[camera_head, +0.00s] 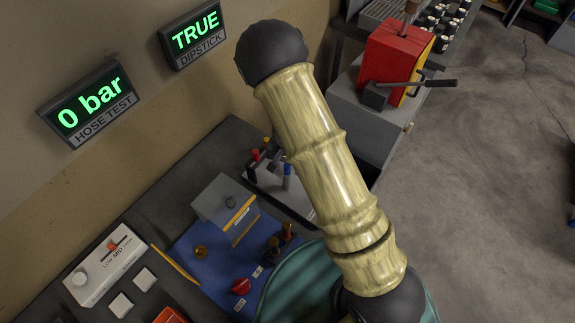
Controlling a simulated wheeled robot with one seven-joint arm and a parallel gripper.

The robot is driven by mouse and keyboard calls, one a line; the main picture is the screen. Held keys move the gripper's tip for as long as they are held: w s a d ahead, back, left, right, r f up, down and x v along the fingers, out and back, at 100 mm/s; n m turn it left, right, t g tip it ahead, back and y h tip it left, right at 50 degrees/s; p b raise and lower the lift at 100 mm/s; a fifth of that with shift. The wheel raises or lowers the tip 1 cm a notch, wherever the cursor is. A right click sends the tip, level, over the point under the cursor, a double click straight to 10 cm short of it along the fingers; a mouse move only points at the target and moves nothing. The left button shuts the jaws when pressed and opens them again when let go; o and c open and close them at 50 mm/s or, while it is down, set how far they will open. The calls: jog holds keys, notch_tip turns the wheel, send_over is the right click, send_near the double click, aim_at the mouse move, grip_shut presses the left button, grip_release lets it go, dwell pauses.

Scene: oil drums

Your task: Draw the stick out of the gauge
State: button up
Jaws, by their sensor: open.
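I cannot single out the gauge or its stick for certain. A wall display reading "TRUE" and labelled "DIPSTICK" (193,37) is lit green at the upper left. My arm, pale with dark joints, crosses the middle of the view. My gripper is not visible.
A display reading "0 bar", labelled "HOSE TEST" (88,103), hangs at left. A white slider unit (104,264) sits on the dark bench. A red box with a lever (393,62) stands at the upper right. A teal round rim (285,286) lies behind my arm. Open floor lies right.

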jog(key=shift+f, duration=0.15)
jog(key=shift+c, duration=0.4)
grip_shut()
jog(key=shift+r+p, duration=1.05)
jog(key=shift+r, duration=0.15)
dwell(0.5)
notch_tip(320, 180, up, 10)
jog(key=p, duration=0.8)
dwell(1.0)
jog(key=shift+f, duration=0.1)
